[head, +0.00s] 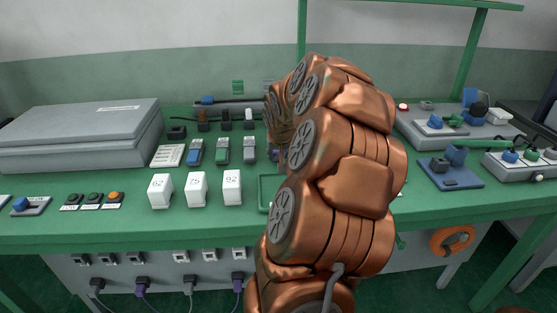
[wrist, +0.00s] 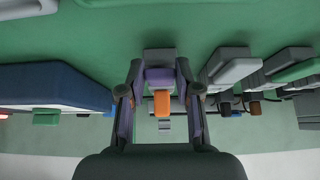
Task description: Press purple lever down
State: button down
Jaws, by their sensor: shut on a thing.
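The purple lever (wrist: 158,75) shows between my fingers in the wrist view. An orange piece (wrist: 162,104) sits against it, and a grey block (wrist: 159,55) is behind it. My gripper (wrist: 160,92) has one finger on each side of the lever and is shut on it. The exact contact points are hard to make out. In the head view my arm hides the lever and the gripper.
Blue (head: 195,152), green (head: 222,151) and grey (head: 249,150) levers stand in a row left of my arm. White numbered boxes (head: 197,188) stand in front of them. A large grey case (head: 80,135) fills the bench's left; control boxes (head: 440,127) stand at right.

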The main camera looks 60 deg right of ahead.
jog(key=shift+f+h+b, duration=0.2)
jog(key=shift+h+b, duration=0.1)
jog(key=shift+b, duration=0.4)
jog(key=c, duration=0.8)
grip_release()
jog(key=shift+a+r, duration=0.1)
jog(key=v, duration=1.2)
jog(key=shift+s, duration=0.25)
